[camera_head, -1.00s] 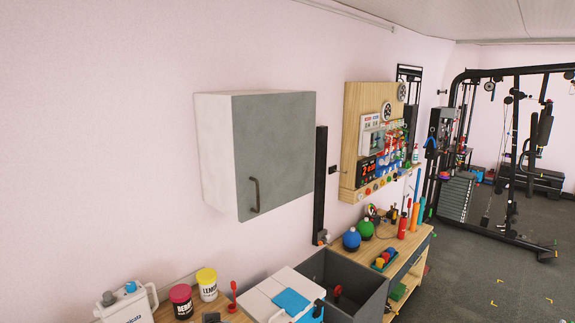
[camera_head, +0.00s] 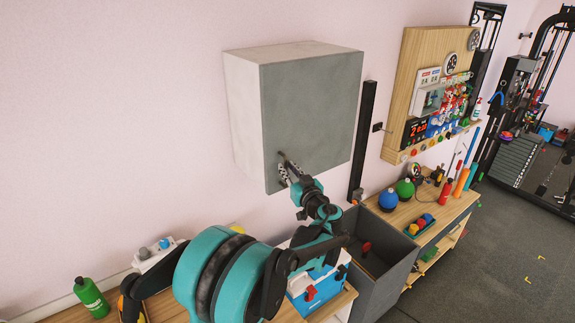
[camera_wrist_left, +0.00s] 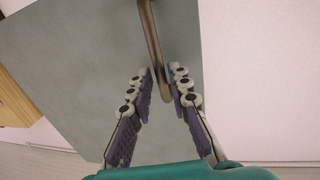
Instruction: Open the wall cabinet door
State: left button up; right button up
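The wall cabinet (camera_head: 240,105) is a white box with a grey door (camera_head: 312,110), and the door is shut flush against it. In the left wrist view the bar handle (camera_wrist_left: 152,40) runs down from the top and its lower end lies between my left fingers. My left gripper (camera_head: 285,172) is at the lower left corner of the door, mostly covering the handle there. In the wrist view my left gripper (camera_wrist_left: 161,78) is open, with a small gap beside the handle. Firm contact cannot be told. My right gripper is not in view.
Below the cabinet stand a workbench (camera_head: 335,302), a grey open bin (camera_head: 385,265) and a green bottle (camera_head: 90,297). A wooden tool board (camera_head: 400,80) hangs on the wall to the right. The air in front of the door looks clear apart from my arm.

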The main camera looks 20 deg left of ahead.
pick_arm(q)
jog(key=shift+w+a, duration=0.5)
jog(key=shift+a, duration=0.1)
jog(key=shift+r, duration=0.1)
grip_shut()
jog(key=shift+d, duration=0.15)
